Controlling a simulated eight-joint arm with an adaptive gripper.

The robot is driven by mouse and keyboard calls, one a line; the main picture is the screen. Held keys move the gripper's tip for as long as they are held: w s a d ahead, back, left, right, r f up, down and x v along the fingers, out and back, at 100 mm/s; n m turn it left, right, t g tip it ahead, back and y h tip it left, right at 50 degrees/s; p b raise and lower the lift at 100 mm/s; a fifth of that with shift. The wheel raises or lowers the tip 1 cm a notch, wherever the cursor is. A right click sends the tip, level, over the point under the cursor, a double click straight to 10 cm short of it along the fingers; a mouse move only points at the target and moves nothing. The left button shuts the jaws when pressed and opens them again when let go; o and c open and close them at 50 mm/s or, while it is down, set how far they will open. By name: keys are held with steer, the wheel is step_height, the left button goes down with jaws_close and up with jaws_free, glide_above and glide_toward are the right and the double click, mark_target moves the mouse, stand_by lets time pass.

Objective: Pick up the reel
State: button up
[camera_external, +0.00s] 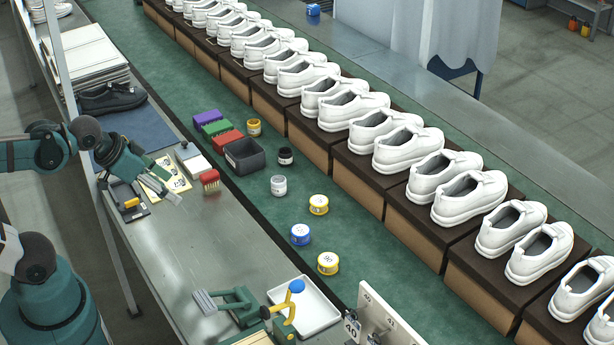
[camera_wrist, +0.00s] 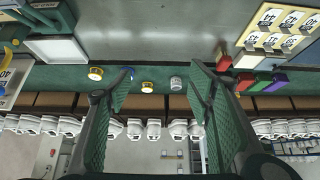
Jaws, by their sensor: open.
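Three reel-like rolls with pale, numbered tops stand on the green belt. One yellow roll (camera_external: 318,204) is farther back, a blue roll (camera_external: 300,234) is in the middle, and another yellow roll (camera_external: 327,263) is nearest. I cannot tell which is the reel meant. In the wrist view the yellow rolls (camera_wrist: 95,74) (camera_wrist: 147,87) and the blue roll (camera_wrist: 130,72) show small and distant, the blue one partly behind a finger. My gripper (camera_external: 163,181) (camera_wrist: 158,85) is open and empty, above the grey bench at left, well apart from the rolls.
A grey bin (camera_external: 244,156), coloured blocks (camera_external: 214,128) and small jars (camera_external: 278,185) stand on the belt. White shoes (camera_external: 413,149) on brown boxes line its far side. A red brush (camera_external: 209,180), a white tray (camera_external: 305,306) and a green-yellow fixture (camera_external: 290,308) are on the bench.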

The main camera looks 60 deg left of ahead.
steer(key=shift+w+r, duration=0.1)
steer(key=w+d+r+m+g+p, duration=0.1)
steer(key=w+d+r+m, duration=0.15)
steer(key=w, duration=0.25)
steer(key=w+d+r+m+g+p, duration=0.1)
steer(key=w+d+m+p, duration=0.15)
steer(key=w, duration=0.25)
steer(key=m+g+p, duration=0.5)
steer(key=m+p, duration=0.2)
steer(key=m, duration=0.8)
glide_above(328, 258)
steer(key=f, duration=1.6)
steer(key=shift+s+a+f, duration=0.1)
steer(key=shift+a+f, duration=0.1)
steer(key=shift+f, duration=0.2)
steer(key=shift+d+f, duration=0.25)
steer(key=shift+f, duration=0.15)
steer(key=shift+f, duration=0.1)
steer(key=shift+f+b, duration=0.5)
steer(key=shift+f, duration=0.7)
